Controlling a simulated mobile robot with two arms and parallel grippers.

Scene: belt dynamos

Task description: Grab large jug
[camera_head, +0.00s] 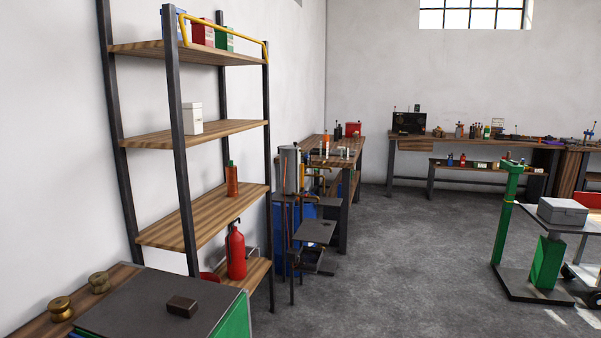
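No object is clearly recognisable as a large jug. A white container (192,119) with a lid-like top stands upright on the shelf rack's second board from the top. An orange-red bottle (232,180) with a green cap stands on the board below it. A larger red vessel (236,253), resembling a fire extinguisher, stands on the lowest visible board. Neither of my grippers is in view.
The tall rack (203,221) stands along the left wall. Workbenches (440,144) line the back. A green stand (546,262) and grey box (562,210) are right. The middle floor (400,260) is clear.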

